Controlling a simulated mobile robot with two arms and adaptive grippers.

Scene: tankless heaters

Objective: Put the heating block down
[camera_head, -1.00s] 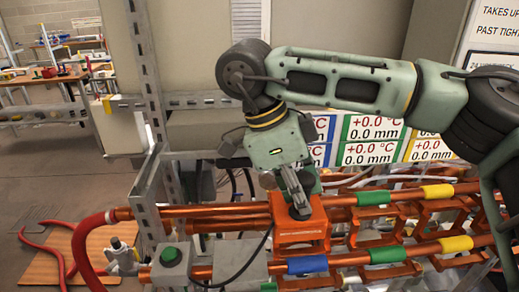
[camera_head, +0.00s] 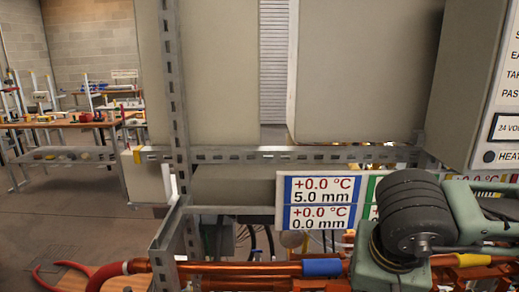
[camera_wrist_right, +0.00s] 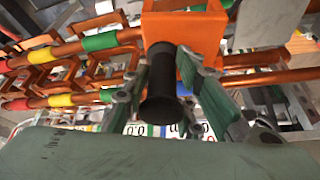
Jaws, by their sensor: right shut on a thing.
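The heating block (camera_wrist_right: 185,30) is an orange block at the top of the right wrist view. A black cylindrical handle (camera_wrist_right: 161,85) sticks out of it toward the camera. My right gripper (camera_wrist_right: 168,100) has its green-padded fingers on both sides of the handle and is shut on the block. Copper pipes (camera_wrist_right: 75,47) run beside the block; I cannot tell whether it rests on them. In the head view my right arm is at the lower right; its gripper and the block are below the frame. My left gripper is not in view.
A display panel (camera_head: 318,203) reads +0.0 °C and 5.0 mm on its upper blue row. A grey metal frame (camera_head: 175,110) stands at the left of the pipes. Workbenches (camera_head: 75,125) stand at the back left.

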